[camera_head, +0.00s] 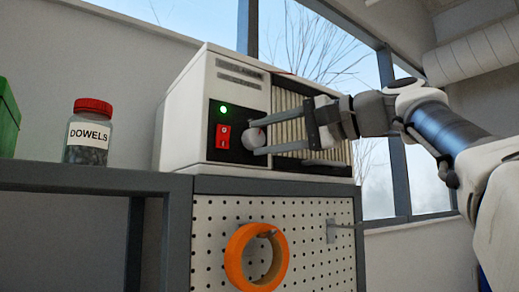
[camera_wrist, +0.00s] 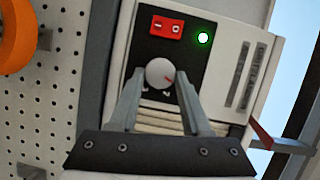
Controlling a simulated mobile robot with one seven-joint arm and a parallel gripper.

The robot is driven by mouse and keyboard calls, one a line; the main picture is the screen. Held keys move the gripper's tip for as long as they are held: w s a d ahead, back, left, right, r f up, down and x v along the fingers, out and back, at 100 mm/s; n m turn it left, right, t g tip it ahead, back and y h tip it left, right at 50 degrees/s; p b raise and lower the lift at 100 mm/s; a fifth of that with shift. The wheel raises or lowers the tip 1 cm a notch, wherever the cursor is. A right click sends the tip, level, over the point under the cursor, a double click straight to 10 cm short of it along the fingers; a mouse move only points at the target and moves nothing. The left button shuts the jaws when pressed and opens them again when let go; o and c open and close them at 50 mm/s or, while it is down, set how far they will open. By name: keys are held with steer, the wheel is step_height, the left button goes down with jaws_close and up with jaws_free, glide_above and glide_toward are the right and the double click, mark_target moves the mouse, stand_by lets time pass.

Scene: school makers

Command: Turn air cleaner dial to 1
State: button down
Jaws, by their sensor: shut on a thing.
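The air cleaner (camera_head: 188,120) is a white box with a pleated filter grille, standing on a shelf. Its black control panel carries a lit green light (camera_head: 223,109), a red rocker switch (camera_head: 222,136) and a round pale dial (camera_head: 253,138). In the wrist view the dial (camera_wrist: 160,73) shows a red pointer mark toward its right side. Numbers beside the dial are mostly hidden or too small to read. My gripper (camera_head: 258,142) reaches in from the right with its fingers on either side of the dial, shut on it. The fingers (camera_wrist: 160,88) also show in the wrist view.
A jar labelled DOWELS (camera_head: 88,136) with a red lid stands on the grey shelf (camera_head: 80,178) at left, near a green box (camera_head: 8,118). An orange tape roll (camera_head: 235,262) hangs on the pegboard (camera_head: 310,225) below the cleaner. A peg hook (camera_head: 335,228) sticks out there.

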steer(key=shift+r+n+g+h, duration=0.15)
steer(key=shift+n+h, duration=0.25)
steer(key=shift+n, duration=0.55)
steer(key=shift+n+g+h, duration=0.15)
steer(key=shift+n+h, duration=0.25)
steer(key=shift+n, duration=0.55)
steer(key=shift+c, duration=1.8)
jaws_free()
steer(key=shift+s+r, duration=0.1)
steer(key=shift+s, duration=0.1)
